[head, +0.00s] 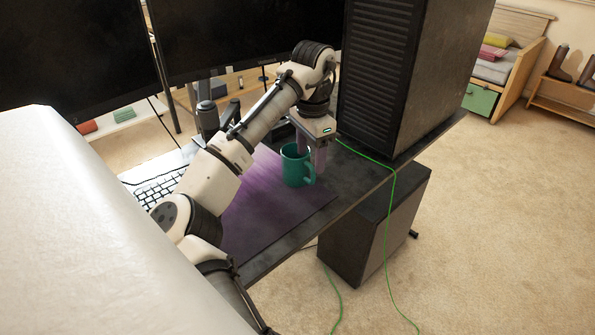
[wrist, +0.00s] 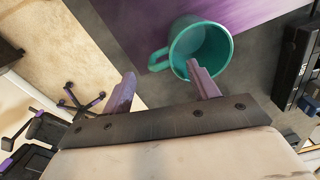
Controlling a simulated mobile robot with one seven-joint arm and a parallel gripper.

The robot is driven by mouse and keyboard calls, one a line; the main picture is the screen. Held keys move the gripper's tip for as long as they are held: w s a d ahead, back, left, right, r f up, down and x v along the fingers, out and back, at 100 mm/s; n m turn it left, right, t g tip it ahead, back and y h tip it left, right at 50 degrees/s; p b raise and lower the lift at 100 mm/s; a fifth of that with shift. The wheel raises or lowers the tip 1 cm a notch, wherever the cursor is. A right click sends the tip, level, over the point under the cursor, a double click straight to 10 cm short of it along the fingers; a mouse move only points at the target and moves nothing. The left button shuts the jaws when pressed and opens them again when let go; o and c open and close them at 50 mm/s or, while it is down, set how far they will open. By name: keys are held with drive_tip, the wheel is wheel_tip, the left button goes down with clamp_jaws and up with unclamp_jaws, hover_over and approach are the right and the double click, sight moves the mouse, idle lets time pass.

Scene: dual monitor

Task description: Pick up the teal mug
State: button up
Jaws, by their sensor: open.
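The teal mug (head: 295,166) stands upright on the desk, at the edge of the purple mat (head: 262,215). My gripper (head: 318,158) is just behind and to the right of the mug in the head view, pointing down. In the wrist view the mug (wrist: 203,45) shows its open, empty top, with its handle (wrist: 158,62) toward the left. My gripper (wrist: 160,85) is open there, its two purple fingers apart. The right finger overlaps the mug's near rim in the picture; I cannot tell whether it touches.
A tall black computer tower (head: 395,75) stands on the desk close to the right of my gripper. Two dark monitors (head: 245,35) stand at the back, and a white keyboard (head: 155,187) lies to the left. A green cable (head: 366,157) crosses the desk edge.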

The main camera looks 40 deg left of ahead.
sight(311, 167)
wheel_tip(311, 167, down, 7)
drive_tip(key=shift+r, duration=0.2)
drive_tip(key=c, duration=1.3)
